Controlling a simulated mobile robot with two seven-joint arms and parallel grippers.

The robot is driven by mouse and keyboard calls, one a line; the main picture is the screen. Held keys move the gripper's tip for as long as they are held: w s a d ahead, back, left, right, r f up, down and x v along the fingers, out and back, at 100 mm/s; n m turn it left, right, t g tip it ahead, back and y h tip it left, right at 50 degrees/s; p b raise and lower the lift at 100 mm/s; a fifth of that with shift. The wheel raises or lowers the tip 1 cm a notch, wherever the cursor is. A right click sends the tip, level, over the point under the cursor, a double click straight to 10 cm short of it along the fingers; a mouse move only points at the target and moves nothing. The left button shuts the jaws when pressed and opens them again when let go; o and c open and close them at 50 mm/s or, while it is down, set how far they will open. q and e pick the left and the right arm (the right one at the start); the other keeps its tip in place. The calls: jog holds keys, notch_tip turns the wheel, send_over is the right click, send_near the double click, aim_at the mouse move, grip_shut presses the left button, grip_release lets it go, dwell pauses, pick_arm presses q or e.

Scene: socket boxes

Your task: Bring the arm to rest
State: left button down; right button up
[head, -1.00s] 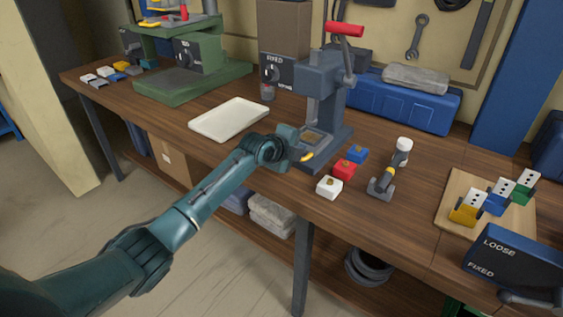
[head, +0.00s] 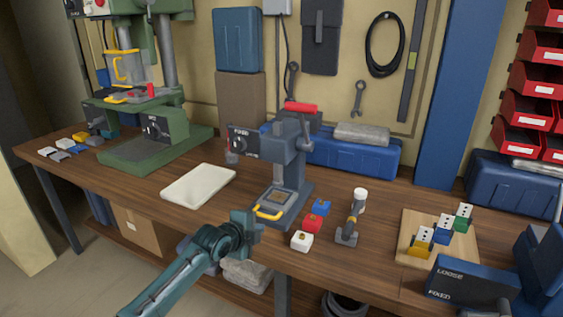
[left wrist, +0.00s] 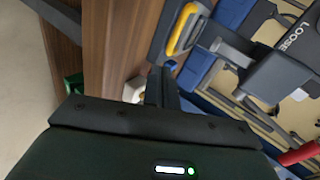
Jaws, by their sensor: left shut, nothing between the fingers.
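My left gripper (head: 250,226) is just in front of the bench's front edge, near the grey press (head: 286,175). It is shut and empty. The press has a red-handled lever (head: 301,107) and a yellow handle (head: 268,214) at its base; the gripper is apart from that handle. In the left wrist view my shut fingers (left wrist: 160,88) point toward the bench, with the yellow handle (left wrist: 183,28) beyond them. My right gripper is not in view.
White (head: 302,241), red (head: 312,223) and blue (head: 321,206) blocks sit right of the press, beside a small grey tool (head: 349,228). A white tray (head: 199,185) lies left. A wooden board (head: 413,219) holds socket pieces. The floor in front is open.

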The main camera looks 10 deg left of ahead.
pick_arm(q)
jog(key=s+d+f+n, duration=0.2)
jog(key=s+f+n, duration=0.2)
jog(key=s+f, duration=0.35)
jog(key=s+a+f+n, duration=0.1)
jog(key=s+n, duration=0.5)
jog(key=s, duration=0.8)
jog(key=s+a+f+n+y+p, duration=0.1)
jog(key=s+n, duration=0.6)
jog(key=s, duration=0.7)
jog(key=shift+a+f+n+g, duration=0.3)
jog(key=shift+a+f, duration=0.25)
jog(key=shift+a, duration=0.2)
jog(key=shift+s, duration=0.1)
